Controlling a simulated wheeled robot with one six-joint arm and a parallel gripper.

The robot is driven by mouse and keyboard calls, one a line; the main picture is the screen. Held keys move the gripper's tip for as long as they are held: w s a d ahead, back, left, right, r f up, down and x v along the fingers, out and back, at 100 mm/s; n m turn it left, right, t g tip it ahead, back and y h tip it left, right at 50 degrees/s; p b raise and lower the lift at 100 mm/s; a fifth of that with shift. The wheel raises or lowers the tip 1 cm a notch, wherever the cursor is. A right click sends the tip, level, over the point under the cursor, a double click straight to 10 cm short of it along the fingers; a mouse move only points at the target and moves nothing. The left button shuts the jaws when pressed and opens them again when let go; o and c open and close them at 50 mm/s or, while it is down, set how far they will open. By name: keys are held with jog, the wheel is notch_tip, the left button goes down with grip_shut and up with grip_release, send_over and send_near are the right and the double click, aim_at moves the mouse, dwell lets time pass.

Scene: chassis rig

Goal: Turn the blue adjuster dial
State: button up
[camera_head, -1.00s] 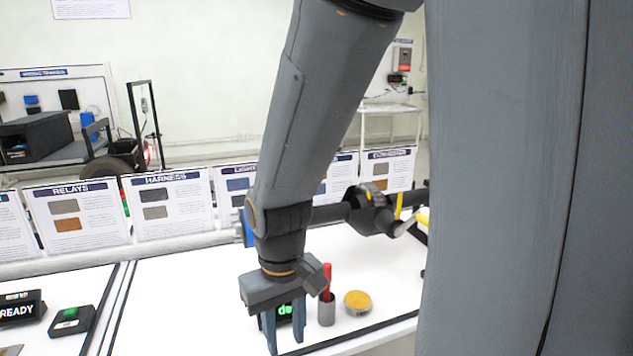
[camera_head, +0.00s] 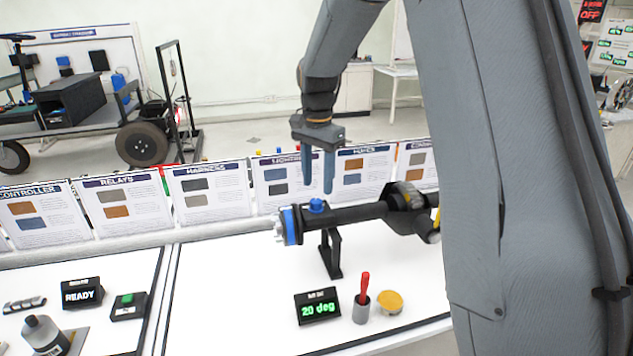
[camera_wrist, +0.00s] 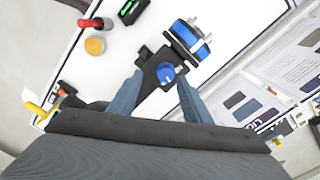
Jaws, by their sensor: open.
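The blue adjuster dial (camera_head: 316,205) is a small knob on top of a black horizontal tube (camera_head: 350,213), beside a blue ring (camera_head: 290,226) at the tube's left end. My gripper (camera_head: 318,188) is open and empty, fingers pointing down, and shows just above the dial in the head view. In the wrist view the dial (camera_wrist: 166,73) appears between the tips of my two blue-grey fingers, with the blue ring (camera_wrist: 190,40) beyond it. I see no contact; the exact height gap is hard to tell. A small display (camera_head: 318,307) reads "20 deg" in green.
A black stand (camera_head: 330,255) holds the tube over the white bench. A grey cup with a red-handled tool (camera_head: 362,305) and a yellow-topped tin (camera_head: 390,301) stand at the front. Info cards (camera_head: 203,190) line the back edge. A READY box (camera_head: 82,292) sits left.

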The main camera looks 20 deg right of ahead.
aim_at(316, 201)
jog(key=shift+w+r+m+p, duration=0.3)
jog(key=shift+w+r+m, duration=0.25)
jog(key=shift+w, duration=0.2)
jog(key=shift+w+f+p, duration=0.1)
jog(key=shift+f+p, duration=1.15)
jog(key=shift+f, duration=2.6)
jog(key=c, duration=1)
